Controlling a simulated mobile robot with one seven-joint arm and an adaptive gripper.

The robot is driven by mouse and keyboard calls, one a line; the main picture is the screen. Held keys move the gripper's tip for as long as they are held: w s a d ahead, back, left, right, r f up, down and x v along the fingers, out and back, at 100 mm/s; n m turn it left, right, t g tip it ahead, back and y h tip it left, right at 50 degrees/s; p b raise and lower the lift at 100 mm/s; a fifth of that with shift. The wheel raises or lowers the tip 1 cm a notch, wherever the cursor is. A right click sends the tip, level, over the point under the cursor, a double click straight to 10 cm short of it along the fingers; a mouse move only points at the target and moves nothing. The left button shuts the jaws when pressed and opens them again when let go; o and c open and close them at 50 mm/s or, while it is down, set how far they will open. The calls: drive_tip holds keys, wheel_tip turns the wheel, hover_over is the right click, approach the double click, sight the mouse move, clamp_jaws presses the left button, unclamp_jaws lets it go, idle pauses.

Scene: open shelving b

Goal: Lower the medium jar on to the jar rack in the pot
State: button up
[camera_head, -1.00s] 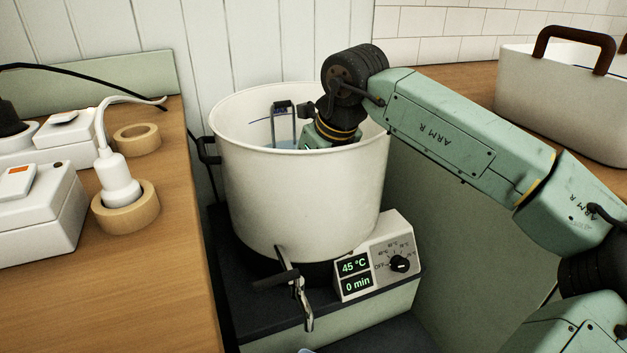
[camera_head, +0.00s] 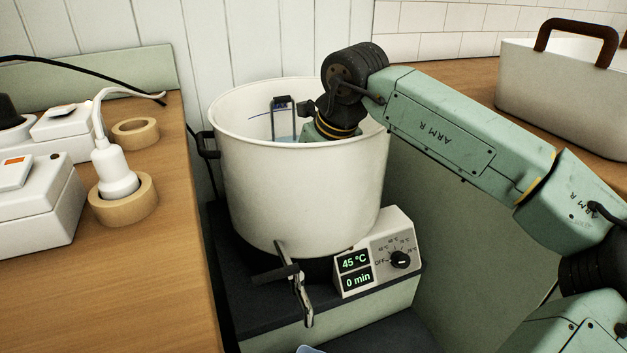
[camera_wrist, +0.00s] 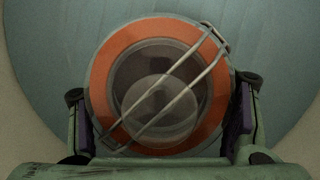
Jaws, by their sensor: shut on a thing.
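The white pot (camera_head: 300,190) stands on a dark heater base. My arm reaches down over its rim, and the gripper's fingers are hidden inside the pot in the head view. In the wrist view my gripper (camera_wrist: 162,115) is shut on the medium jar (camera_wrist: 160,85), seen from above with an orange ring, a clear glass lid and a wire clip. A finger sits at each side of it. Bluish water or pot floor surrounds the jar. A dark upright handle (camera_head: 283,102), perhaps of the jar rack, shows inside the pot. The rack's base and the jar's underside are hidden.
A control box (camera_head: 377,255) reads 45 °C and 0 min. A tap (camera_head: 300,290) sticks out at the pot's front. The wooden counter (camera_head: 150,270) at left holds tape rolls (camera_head: 124,199) and white plug boxes. A pale bin (camera_head: 565,95) stands at right.

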drive_tip(key=o, duration=2)
drive_tip(key=shift+o, duration=0.2)
drive_tip(key=shift+f, duration=0.1)
wheel_tip(320, 180, up, 16)
drive_tip(key=p, duration=1.1)
